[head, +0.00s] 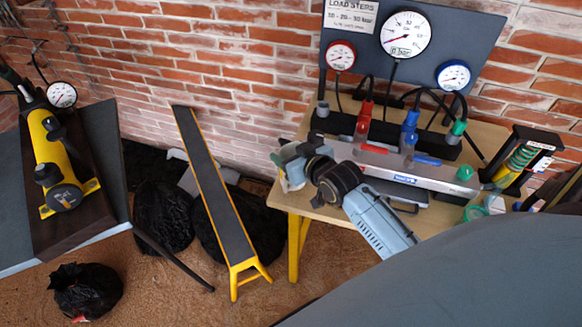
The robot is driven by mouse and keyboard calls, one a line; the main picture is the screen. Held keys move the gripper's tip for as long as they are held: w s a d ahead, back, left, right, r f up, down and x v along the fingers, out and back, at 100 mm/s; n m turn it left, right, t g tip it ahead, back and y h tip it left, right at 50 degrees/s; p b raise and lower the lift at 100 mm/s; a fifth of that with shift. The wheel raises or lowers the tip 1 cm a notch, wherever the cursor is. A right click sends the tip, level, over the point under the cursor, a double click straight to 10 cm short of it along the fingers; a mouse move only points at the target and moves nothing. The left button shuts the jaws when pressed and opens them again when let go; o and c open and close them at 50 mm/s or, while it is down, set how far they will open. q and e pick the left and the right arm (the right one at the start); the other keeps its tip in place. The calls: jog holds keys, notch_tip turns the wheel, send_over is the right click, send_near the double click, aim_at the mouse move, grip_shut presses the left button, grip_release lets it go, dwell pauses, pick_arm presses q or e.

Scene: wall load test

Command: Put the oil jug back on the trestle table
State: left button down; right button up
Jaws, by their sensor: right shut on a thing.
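The trestle table (448,219) has a pale wooden top and yellow legs and stands against the brick wall at right. My right gripper (299,164) is over the left part of its top, with the arm coming from the lower right. It is shut on a pale, partly see-through thing that looks like the oil jug (287,156). The gripper hides most of the jug. I cannot tell whether the jug touches the table top. My left gripper is not in view.
A gauge board (440,48), hoses and a long metal bar (400,171) fill the table's back. A green-spring device (520,158) stands at right. A yellow-edged bench (215,190) stands left of the table. A yellow cylinder pump (58,165) and black bags (85,290) are further left.

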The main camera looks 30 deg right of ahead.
jog(key=shift+f+b, duration=0.45)
jog(key=shift+f, duration=1.5)
jog(key=shift+f, duration=0.2)
jog(key=o, duration=1.3)
jog(key=shift+o, duration=0.2)
jog(key=shift+r, duration=0.2)
jog(key=p+v, duration=0.2)
jog(key=v, duration=1)
